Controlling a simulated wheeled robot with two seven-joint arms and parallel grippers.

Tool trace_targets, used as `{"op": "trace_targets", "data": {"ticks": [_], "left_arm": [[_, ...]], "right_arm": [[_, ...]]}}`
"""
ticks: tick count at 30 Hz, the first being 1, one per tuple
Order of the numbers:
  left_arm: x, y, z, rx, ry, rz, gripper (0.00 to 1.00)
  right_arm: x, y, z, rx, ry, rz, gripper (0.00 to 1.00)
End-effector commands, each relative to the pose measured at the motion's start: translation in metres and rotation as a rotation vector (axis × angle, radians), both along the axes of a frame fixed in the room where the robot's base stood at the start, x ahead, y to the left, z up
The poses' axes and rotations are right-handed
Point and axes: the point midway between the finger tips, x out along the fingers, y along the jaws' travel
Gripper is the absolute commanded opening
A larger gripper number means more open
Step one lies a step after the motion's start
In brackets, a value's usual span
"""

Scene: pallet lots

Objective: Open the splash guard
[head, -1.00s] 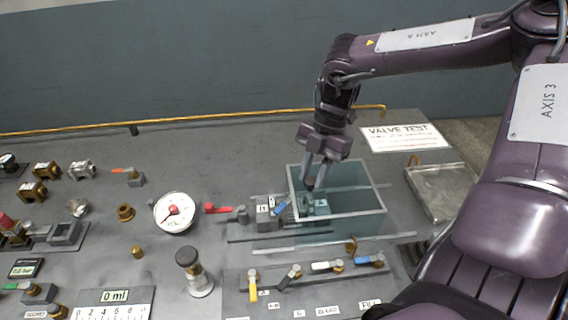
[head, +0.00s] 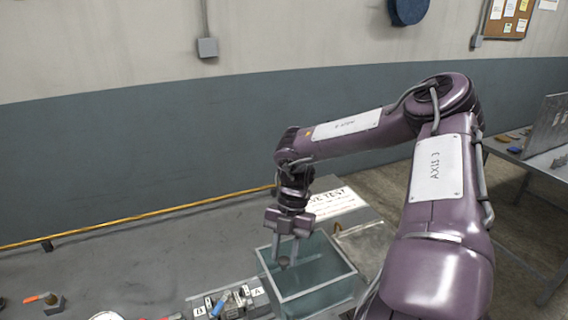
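My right gripper (head: 286,260) points down at the guard's far left part. Its fingers stand slightly apart with a small dark knob between the tips; it looks shut on the guard by this knob. The exact contact is small to see. My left gripper is out of view.
The VALVE TEST sheet (head: 334,203) lies behind the guard. A metal tray (head: 372,243) lies to its right, partly overlapped by it. A yellow pipe (head: 150,214) runs along the bench's back edge. An orange-handled valve (head: 50,302) is far left. The bench's back left is clear.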

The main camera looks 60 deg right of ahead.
Motion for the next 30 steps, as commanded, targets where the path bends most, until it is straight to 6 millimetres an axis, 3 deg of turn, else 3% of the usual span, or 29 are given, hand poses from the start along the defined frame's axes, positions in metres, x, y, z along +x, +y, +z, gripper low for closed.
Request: {"op": "trace_targets", "data": {"ticks": [4,14,24,30], "left_arm": [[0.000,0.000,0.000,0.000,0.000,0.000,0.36],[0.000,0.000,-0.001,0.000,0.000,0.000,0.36],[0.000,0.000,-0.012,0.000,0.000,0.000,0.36],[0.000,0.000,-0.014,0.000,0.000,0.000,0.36]], "right_arm": [[0.000,0.000,0.000,0.000,0.000,0.000,0.49],[0.001,-0.002,0.004,-0.001,0.000,0.000,0.49],[0.005,-0.023,0.053,-0.005,0.001,-0.002,0.49],[0.007,-0.029,0.070,-0.002,0.001,-0.001,0.49]]}}
